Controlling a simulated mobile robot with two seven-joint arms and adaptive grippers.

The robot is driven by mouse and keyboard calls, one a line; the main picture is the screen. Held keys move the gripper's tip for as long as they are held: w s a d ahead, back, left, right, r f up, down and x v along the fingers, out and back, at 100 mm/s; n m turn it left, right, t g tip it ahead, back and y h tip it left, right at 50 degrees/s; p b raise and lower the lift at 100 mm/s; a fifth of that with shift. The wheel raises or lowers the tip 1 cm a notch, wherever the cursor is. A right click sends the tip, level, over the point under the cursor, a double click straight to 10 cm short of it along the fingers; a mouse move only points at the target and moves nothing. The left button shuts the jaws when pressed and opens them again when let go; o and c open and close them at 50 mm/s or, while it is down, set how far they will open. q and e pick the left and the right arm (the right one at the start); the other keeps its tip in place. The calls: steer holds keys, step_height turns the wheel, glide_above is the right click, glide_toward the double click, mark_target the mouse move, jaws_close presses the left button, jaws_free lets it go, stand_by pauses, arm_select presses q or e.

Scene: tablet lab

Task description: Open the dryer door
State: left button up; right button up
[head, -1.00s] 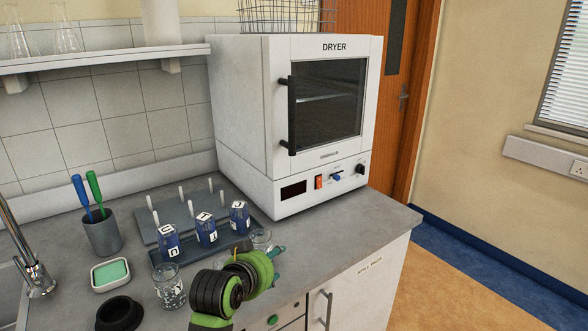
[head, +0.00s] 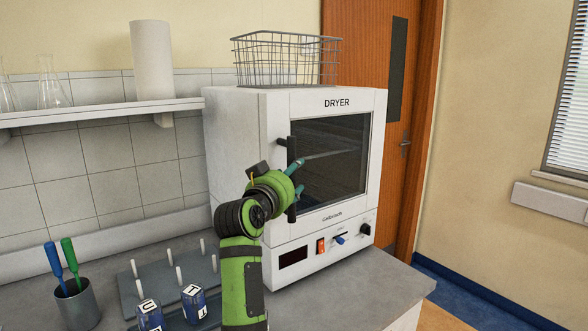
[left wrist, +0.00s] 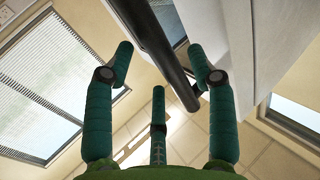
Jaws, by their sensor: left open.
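The white dryer (head: 255,240) stands on the counter with its door (head: 335,150) shut. The door has a dark window and a black vertical handle (head: 291,155) along its left edge. My left gripper (head: 299,176) is at the handle, partly covering its middle. In the left wrist view the open teal fingers (left wrist: 165,75) spread on either side of the black handle (left wrist: 160,50), which passes diagonally between them. I cannot tell whether any finger touches it. My right gripper is not in view.
A wire basket (head: 287,62) sits on the dryer. Blue labelled blocks (head: 194,305) and a grey cup with two tools (head: 75,305) stand on the counter at left. A shelf (head: 100,113) runs along the wall. The space in front of the door at right is free.

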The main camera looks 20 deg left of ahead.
arm_select(q)
steer(key=shift+w, duration=1.05)
steer(key=shift+w+f+p, duration=0.1)
steer(key=shift+w+p, duration=0.15)
steer(key=shift+p, duration=0.05)
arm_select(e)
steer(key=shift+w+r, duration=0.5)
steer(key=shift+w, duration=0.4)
arm_select(q)
jaws_close()
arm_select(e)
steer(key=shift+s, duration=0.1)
